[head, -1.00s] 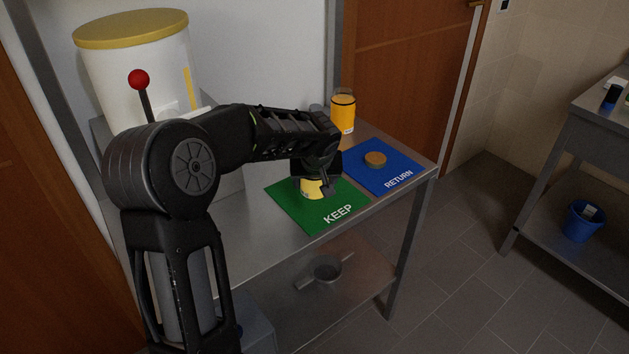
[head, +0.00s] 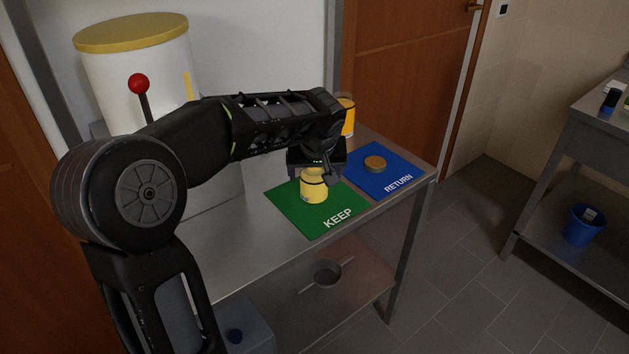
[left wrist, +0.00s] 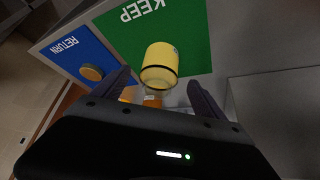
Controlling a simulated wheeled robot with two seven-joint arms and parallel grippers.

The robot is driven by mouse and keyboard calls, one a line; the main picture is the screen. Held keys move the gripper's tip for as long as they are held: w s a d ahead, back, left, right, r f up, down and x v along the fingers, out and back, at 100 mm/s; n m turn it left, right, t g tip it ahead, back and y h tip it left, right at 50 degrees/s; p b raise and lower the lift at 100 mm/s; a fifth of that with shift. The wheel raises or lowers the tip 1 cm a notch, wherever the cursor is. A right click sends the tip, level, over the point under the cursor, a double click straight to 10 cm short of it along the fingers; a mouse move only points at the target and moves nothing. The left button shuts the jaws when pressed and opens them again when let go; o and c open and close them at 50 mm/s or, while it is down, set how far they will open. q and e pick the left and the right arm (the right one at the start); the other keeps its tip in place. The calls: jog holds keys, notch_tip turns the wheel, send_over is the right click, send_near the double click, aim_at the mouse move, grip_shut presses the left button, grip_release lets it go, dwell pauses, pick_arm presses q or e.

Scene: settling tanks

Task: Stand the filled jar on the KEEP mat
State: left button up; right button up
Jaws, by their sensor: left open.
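A jar filled with pale yellow (head: 313,187) stands upright on the green KEEP mat (head: 290,213), towards its back part. It also shows in the left wrist view (left wrist: 160,62), apart from the fingers. My left gripper (head: 322,172) is open, just above and behind the jar in the head view. In the left wrist view its two fingers (left wrist: 160,95) are spread wide with nothing gripped between them. The gripper hides part of the jar's top in the head view. My right gripper is not in view.
The blue RETURN mat (head: 408,170) lies to the right with a round brown lid (head: 375,163) on it. An orange jar (head: 347,117) stands behind, partly hidden by my arm. A large white tank (head: 140,75) with a red-knobbed lever (head: 139,84) stands at the left.

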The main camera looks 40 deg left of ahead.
pick_arm(q)
jog(key=v, duration=0.4)
jog(key=shift+s, duration=0.1)
dwell(0.5)
